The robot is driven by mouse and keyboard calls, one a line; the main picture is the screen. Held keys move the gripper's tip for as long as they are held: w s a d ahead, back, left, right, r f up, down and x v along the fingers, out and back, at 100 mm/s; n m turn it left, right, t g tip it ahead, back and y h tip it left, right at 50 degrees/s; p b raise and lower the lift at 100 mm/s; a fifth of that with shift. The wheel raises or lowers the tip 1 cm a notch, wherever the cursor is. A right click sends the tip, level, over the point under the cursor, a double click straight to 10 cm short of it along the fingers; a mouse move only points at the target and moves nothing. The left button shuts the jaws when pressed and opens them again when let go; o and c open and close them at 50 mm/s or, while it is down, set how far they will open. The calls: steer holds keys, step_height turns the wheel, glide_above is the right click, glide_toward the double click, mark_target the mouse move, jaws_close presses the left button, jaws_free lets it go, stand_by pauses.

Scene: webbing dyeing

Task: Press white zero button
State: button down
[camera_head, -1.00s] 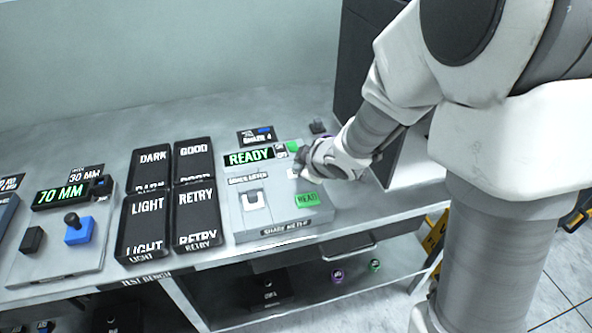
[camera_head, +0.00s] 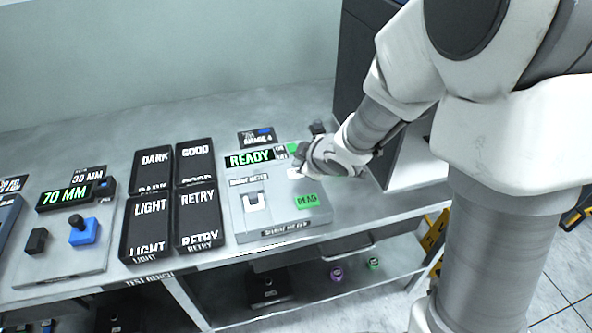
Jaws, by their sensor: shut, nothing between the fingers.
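The shade meter (camera_head: 240,221) is a grey box on the bench, with a display reading READY (camera_head: 249,158), a white-lined slot (camera_head: 254,201) and a green READ button (camera_head: 307,200). My gripper (camera_head: 301,168) is at the upper right of the meter's top face, fingers shut and empty. A small white patch, possibly the white zero button (camera_head: 294,173), shows right by the fingertips and is partly hidden by them. I cannot tell whether the fingers touch it. A green patch (camera_head: 294,148) shows just behind the gripper.
Black trays labelled DARK (camera_head: 153,166), GOOD (camera_head: 195,160), LIGHT (camera_head: 150,230) and RETRY (camera_head: 198,215) stand left of the meter. Further left is a panel with a 70 MM display (camera_head: 66,196) and a blue block (camera_head: 84,231). A tall dark cabinet (camera_head: 358,60) stands behind my arm.

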steer(key=shift+r+p, duration=2.35)
steer(key=shift+r, duration=0.2)
steer(key=shift+f, duration=0.1)
steer(key=shift+d, duration=0.1)
steer(key=s+d+r+m+h, duration=0.2)
steer(key=s+d+r+m, duration=0.15)
steer(key=d+r, duration=0.25)
steer(key=s+d+r+m+h, duration=0.3)
steer(key=d+r+m, duration=0.1)
steer(key=d+r, duration=0.15)
steer(key=s+d+r+m+g, duration=0.1)
steer(key=s+r+m, duration=0.1)
steer(key=s, duration=0.6)
steer(key=s+r+m+g, duration=0.1)
steer(key=s+r+m, duration=0.1)
steer(key=s+m, duration=0.3)
steer(key=s, duration=0.4)
steer(key=shift+s+d+r+g+y+p, duration=0.15)
steer(key=shift+s+d+g+y+p, duration=0.15)
steer(key=shift+d, duration=0.05)
